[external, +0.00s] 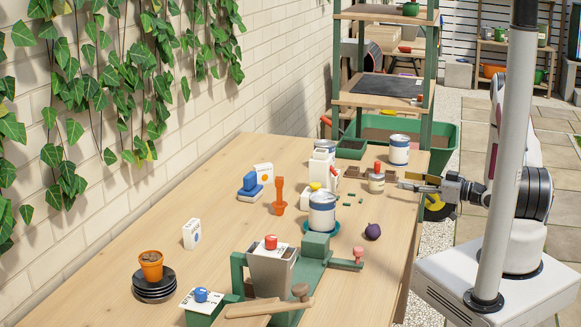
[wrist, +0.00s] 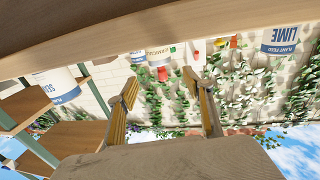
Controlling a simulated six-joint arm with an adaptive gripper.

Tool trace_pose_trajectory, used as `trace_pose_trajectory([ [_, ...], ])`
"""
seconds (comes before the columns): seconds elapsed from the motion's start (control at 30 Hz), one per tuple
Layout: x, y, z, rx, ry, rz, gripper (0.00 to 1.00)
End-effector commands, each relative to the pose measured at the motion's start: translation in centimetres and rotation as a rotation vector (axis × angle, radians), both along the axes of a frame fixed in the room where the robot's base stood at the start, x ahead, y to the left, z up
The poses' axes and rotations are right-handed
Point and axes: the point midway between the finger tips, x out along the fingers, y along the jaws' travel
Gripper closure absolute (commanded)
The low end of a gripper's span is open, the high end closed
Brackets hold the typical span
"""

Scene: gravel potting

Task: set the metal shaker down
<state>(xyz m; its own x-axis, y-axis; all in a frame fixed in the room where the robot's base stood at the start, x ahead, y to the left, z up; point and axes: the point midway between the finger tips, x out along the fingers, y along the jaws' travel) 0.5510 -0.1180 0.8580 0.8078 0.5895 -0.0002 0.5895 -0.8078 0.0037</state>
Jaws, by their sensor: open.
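In the external view, a small jar-shaped shaker (external: 376,185) with a red top and a pale label stands upright near the table's right edge, between low brown wooden pieces. I take it to be the metal shaker. My gripper (external: 405,182) is just to the right of it, level with it at the table edge. In the wrist view, which is upside down, my gripper (wrist: 163,83) has its fingers spread, with nothing held between them. A pale container with a red top (wrist: 160,66) shows beyond the fingers. The external view does not show clearly whether the fingertips touch the shaker.
A white-and-blue can (external: 398,152) stands behind the shaker. Another can (external: 322,212) on a teal saucer, a purple object (external: 372,232) and an orange scoop-like tool (external: 279,198) stand nearer. A green press-like stand (external: 315,262) is in front. The table's left-middle (external: 225,200) is mostly clear.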

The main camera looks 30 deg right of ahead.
Motion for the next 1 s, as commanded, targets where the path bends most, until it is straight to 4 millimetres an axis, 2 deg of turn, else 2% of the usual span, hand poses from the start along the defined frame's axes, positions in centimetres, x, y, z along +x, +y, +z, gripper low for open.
trace_pose_trajectory([
  [0.33,-1.9,-1.4,0.0,0.0,0.0,0.0,0.49],
  [1.0,-2.0,-1.5,0.0,-0.003,0.001,0.0,0.49],
])
